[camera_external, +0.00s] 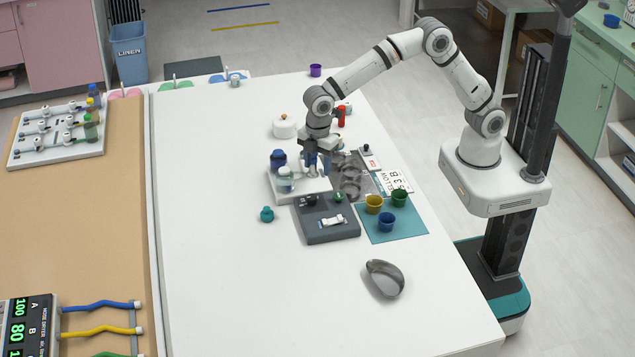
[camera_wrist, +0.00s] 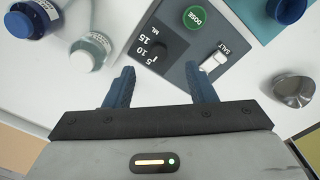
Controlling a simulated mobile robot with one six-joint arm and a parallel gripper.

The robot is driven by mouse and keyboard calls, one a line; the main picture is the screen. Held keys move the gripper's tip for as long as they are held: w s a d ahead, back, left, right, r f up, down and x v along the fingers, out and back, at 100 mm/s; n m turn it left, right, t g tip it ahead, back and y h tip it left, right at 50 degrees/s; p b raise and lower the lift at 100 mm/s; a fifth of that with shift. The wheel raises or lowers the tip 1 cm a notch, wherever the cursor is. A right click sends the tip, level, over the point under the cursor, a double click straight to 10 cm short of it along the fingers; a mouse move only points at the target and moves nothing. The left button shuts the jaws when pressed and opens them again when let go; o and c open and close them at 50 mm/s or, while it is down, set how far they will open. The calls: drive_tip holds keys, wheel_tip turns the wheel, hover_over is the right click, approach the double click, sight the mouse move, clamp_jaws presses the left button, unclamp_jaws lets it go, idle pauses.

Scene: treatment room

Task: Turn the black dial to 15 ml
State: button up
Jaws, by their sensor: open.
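The black dial (camera_wrist: 168,34) sits on a dark grey dosing box (camera_wrist: 168,66), beside the white marks 5, 10, 15 and ML. In the external view the dial (camera_external: 312,200) is small, at the back left of the box (camera_external: 328,232). A green DOSE button (camera_wrist: 195,17) is beside it, and a white SALT switch (camera_wrist: 212,60) is nearer my fingers. My gripper (camera_wrist: 163,84) is open and empty, its blue fingers apart. In the external view my gripper (camera_external: 318,162) hangs over the white bottle stand, behind the box, clear of the dial.
Yellow, green and blue cups (camera_external: 387,221) stand on a teal mat (camera_external: 400,236) right of the box. A metal scoop-like dish (camera_external: 384,278) lies in front.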

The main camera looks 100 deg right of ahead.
sight(312, 197)
drive_tip(key=w+f, duration=0.1)
drive_tip(key=w+a+f, duration=0.1)
drive_tip(key=f, duration=0.1)
drive_tip(key=shift+n, duration=0.3)
wheel_tip(312, 197, down, 7)
drive_tip(key=shift+f+p, duration=0.2)
drive_tip(key=shift+p, duration=0.2)
drive_tip(key=shift+c, duration=0.3)
drive_tip(key=c, duration=0.9)
